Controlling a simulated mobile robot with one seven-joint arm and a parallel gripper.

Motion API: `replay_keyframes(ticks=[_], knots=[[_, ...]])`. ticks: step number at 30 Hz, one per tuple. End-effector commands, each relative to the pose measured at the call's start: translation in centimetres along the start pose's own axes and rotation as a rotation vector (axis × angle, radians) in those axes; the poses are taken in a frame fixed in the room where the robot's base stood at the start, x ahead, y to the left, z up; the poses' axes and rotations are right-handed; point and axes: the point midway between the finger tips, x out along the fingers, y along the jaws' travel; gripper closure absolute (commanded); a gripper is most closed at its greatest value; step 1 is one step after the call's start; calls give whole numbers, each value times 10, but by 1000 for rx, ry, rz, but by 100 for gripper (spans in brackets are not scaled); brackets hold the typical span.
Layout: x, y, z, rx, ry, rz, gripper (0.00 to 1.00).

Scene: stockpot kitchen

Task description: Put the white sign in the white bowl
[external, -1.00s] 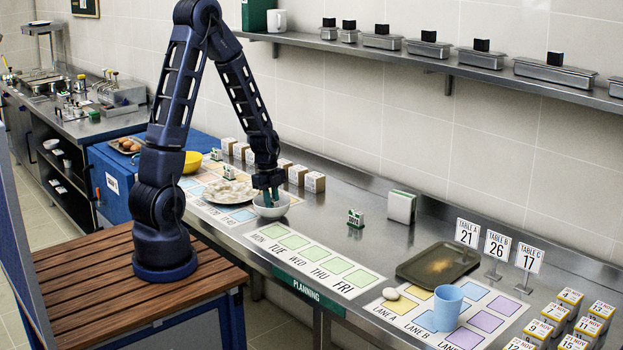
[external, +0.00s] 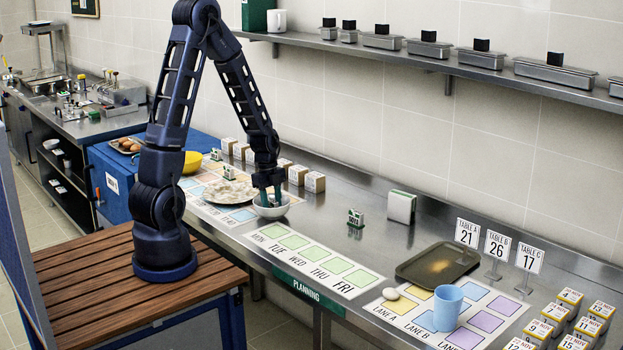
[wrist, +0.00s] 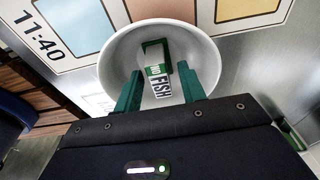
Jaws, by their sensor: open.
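The white bowl (external: 271,209) stands on the steel counter below my gripper (external: 269,190). In the wrist view the bowl (wrist: 112,70) is seen from above. A small white sign with green edges and the words "NO FISH" (wrist: 158,78) lies inside it, tilted. My gripper (wrist: 160,84) is open, with its green fingers reaching into the bowl on either side of the sign. I see gaps between the fingers and the sign. In the external view the sign is hidden by the bowl and fingers.
A white plate of pale food (external: 230,192) stands just left of the bowl, with a yellow bowl (external: 192,162) beyond. A weekday mat (external: 318,262) lies in front.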

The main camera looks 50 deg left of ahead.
Motion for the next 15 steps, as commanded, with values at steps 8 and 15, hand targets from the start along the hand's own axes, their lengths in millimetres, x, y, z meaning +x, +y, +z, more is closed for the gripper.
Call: replay_keyframes(ticks=[8, 15], knots=[[-40, -1, 0, 0, -1, -3, 60], [-78, -1, 0, -1, -1, -4, 60]])
